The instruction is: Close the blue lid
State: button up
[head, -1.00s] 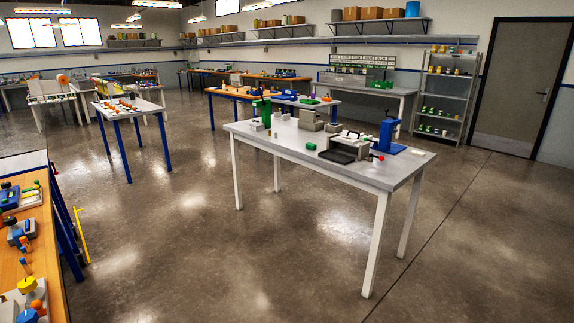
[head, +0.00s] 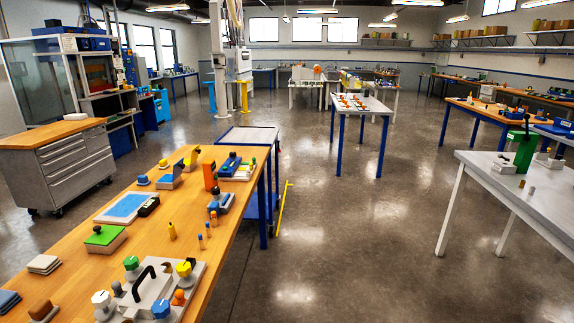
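My gripper is not in view. I cannot pick out a blue lid for certain. On the wooden bench (head: 190,215) at the left lies a flat blue panel (head: 127,207) with a pale border. A small blue device (head: 231,163) sits farther back on the same bench. Both are too small to tell whether either has an open lid.
The bench also holds a grey box with a black handle (head: 150,286), a green-topped block (head: 104,236) and several knobs. A drawer cabinet (head: 72,165) stands left. A grey table (head: 530,185) stands right. The floor between is clear (head: 340,240).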

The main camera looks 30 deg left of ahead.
aim_at(178, 167)
jog(key=i+u, duration=0.25)
jog(key=u, duration=0.2)
jog(key=i+u, duration=0.3)
jog(key=u, duration=0.15)
jog(key=i+l+u, duration=0.25)
jog(key=u, duration=0.2)
jog(key=i+l+u, duration=0.2)
jog(key=u, duration=0.25)
jog(key=i+l+u, duration=0.4)
jog(key=l, duration=0.15)
jog(key=l+u, duration=0.1)
jog(key=u, duration=0.3)
jog(key=i+l+u, duration=0.1)
jog(key=u, duration=0.25)
jog(key=i+l+u, duration=0.15)
jog(key=l+u, duration=0.2)
jog(key=l, duration=0.65)
jog(key=i+l+u, duration=0.1)
jog(key=l+u, duration=0.2)
jog(key=l, duration=1.5)
